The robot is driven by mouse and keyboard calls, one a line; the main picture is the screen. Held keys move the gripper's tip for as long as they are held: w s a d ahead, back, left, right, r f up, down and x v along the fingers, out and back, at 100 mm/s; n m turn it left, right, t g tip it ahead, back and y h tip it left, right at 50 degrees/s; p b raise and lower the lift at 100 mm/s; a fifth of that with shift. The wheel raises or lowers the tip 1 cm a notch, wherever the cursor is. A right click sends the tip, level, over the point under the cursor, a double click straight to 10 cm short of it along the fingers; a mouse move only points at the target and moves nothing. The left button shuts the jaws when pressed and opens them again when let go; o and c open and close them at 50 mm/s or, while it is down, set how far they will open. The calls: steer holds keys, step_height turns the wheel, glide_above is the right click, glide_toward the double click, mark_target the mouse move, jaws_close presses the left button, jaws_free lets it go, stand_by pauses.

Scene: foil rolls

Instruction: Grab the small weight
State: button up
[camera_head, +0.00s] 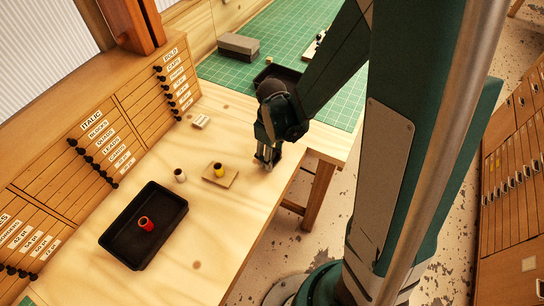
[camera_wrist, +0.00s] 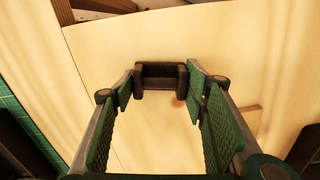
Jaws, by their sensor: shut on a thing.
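My gripper (camera_head: 267,158) reaches down over the pale wooden bench, close to its front right edge. In the wrist view, my gripper (camera_wrist: 160,82) has its green-padded fingers closed on a small dark block (camera_wrist: 160,70), which I take to be the small weight. The block is held between the fingertips, with bare pale wood around it. In the head view the block is too small and too hidden by the fingers to make out. I cannot tell whether it touches the bench.
A black tray (camera_head: 117,240) holding a red roll (camera_head: 146,224) lies front left. A green mat (camera_head: 290,35) with a grey block (camera_head: 238,46) lies behind.

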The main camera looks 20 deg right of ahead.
steer(key=shift+r, duration=4.85)
